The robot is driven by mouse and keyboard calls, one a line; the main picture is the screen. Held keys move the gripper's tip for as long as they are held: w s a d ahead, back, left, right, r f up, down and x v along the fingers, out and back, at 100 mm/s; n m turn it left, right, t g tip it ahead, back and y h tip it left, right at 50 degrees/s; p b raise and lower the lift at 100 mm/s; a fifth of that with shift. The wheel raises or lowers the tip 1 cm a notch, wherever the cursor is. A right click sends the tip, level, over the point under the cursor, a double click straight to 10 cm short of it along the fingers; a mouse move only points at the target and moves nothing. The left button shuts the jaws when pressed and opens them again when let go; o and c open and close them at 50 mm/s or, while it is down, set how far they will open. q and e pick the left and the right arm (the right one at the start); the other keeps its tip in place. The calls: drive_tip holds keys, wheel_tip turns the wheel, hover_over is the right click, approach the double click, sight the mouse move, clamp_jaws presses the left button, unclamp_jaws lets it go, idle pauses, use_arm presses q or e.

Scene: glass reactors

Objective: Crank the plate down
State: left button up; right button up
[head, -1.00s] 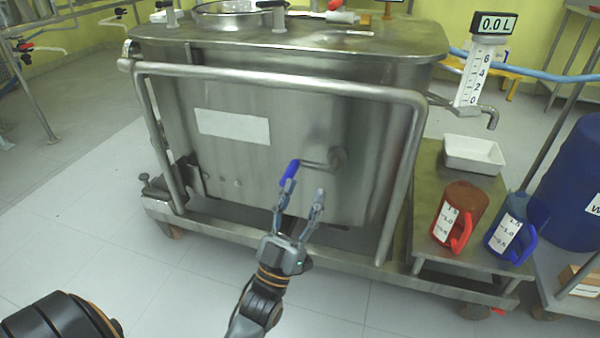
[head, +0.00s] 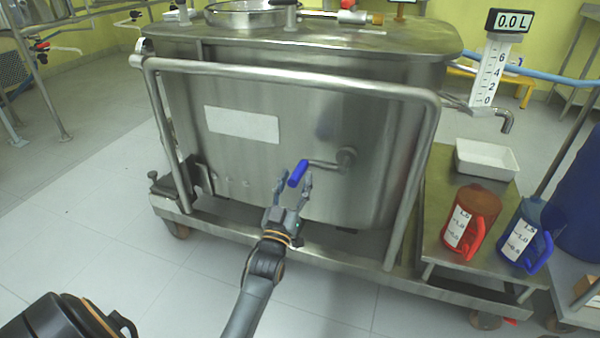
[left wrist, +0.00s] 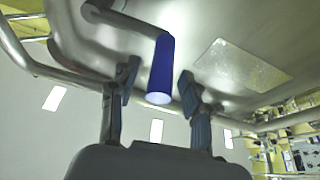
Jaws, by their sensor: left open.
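The crank (head: 325,163) is a metal arm on the front wall of the steel tank (head: 260,170), with a blue handle (head: 298,173) at its left end. My left gripper (head: 293,180) is open, its fingers on either side of the blue handle. In the left wrist view the blue handle (left wrist: 162,70) stands between the two spread fingertips (left wrist: 158,85), with gaps on both sides. The crank arm (left wrist: 120,22) runs to the upper left there. I cannot make out a separate plate. My right gripper is not in view.
A steel frame bar (head: 290,79) runs around the tank front, above and beside my left arm. A red jug (head: 470,220), a blue jug (head: 522,232) and a white tray (head: 487,158) stand at the right.

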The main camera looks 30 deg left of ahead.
sight(301, 165)
use_arm(q)
drive_tip(key=shift+b+x, duration=0.45)
drive_tip(key=shift+x, duration=1.7)
drive_tip(key=shift+c, duration=0.4)
clamp_jaws()
